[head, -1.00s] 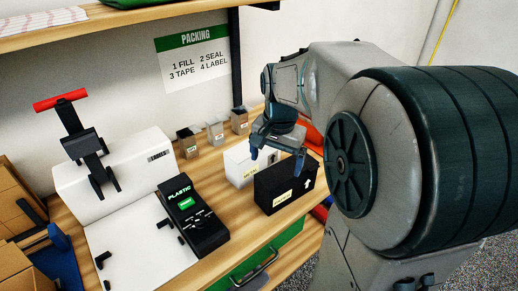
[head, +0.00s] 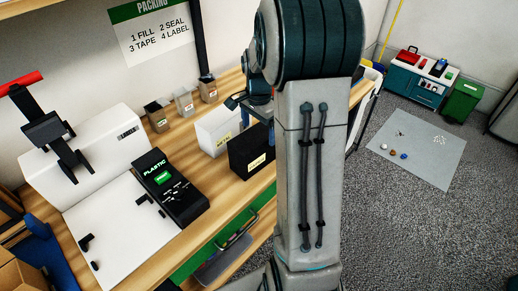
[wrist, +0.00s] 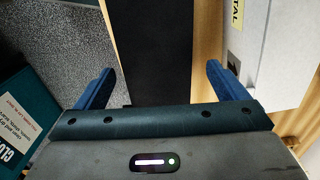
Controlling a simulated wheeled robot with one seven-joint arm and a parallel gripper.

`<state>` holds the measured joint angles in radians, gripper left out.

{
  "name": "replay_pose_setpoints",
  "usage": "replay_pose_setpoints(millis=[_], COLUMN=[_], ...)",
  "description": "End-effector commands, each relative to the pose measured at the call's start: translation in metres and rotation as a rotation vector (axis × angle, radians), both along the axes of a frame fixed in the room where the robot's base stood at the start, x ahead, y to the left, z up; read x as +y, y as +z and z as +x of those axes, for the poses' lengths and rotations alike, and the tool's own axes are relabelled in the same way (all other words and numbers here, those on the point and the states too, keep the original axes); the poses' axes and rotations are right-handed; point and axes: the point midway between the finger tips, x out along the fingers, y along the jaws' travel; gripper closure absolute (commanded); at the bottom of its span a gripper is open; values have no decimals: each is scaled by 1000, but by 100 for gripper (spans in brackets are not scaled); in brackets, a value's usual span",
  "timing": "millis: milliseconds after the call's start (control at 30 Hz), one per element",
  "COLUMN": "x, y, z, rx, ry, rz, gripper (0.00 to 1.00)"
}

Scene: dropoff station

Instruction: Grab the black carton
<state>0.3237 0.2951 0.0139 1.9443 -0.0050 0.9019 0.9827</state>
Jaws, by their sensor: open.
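The black carton (head: 248,158) stands on the wooden bench, a pale label on its front, its right end hidden by my arm. In the wrist view, the carton's dark top (wrist: 152,50) lies between the two blue fingers of my gripper (wrist: 160,82). The fingers are spread wide, with a visible gap on either side of the carton. In the head view my gripper is over the carton and mostly hidden behind my arm. I cannot tell how far the fingertips reach down its sides.
A white carton (head: 213,128) stands close behind the black one; it also shows at right in the wrist view (wrist: 272,60). Small bins (head: 184,102) line the wall. A black plastic-sealing device (head: 170,188) sits left. A teal box (wrist: 28,120) lies beyond the left finger.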

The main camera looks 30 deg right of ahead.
Motion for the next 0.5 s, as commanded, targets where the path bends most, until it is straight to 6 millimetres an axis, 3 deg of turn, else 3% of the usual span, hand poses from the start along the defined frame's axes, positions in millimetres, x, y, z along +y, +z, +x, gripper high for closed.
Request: replay_pose_setpoints(millis=[333,500], x=[-1,-1], y=[-44,-53], z=[-3,-3], rx=[5,1], ry=[1,2], rz=[2,0], gripper=[7,7])
